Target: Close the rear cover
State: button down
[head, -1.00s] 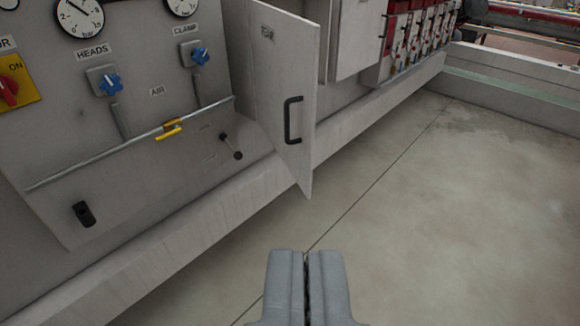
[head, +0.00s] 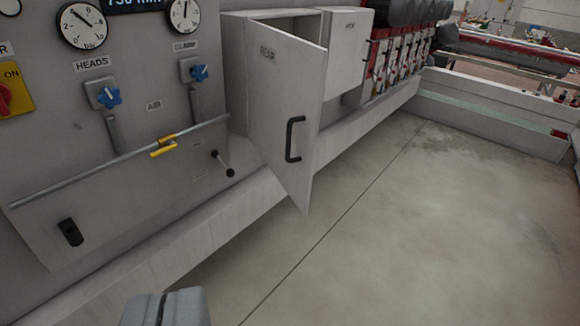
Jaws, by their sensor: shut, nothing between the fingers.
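The rear cover (head: 268,118) is a pale grey door labelled REAR. My gripper (head: 165,302) is shut and empty at the lower edge of the view. It is below and to the left of the cover, apart from it.
The control panel at left has gauges (head: 83,27), blue knobs (head: 109,96), a yellow-handled valve (head: 163,148) and a black lever (head: 223,163) sticking out. A second cover (head: 347,50) is at the right. A ledge (head: 190,222) runs below. The floor (head: 400,230) at right is clear.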

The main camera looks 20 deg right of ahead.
aim_at(285, 71)
jog(key=u, duration=0.05)
jog(key=i, duration=1)
jog(key=z, duration=0.05)
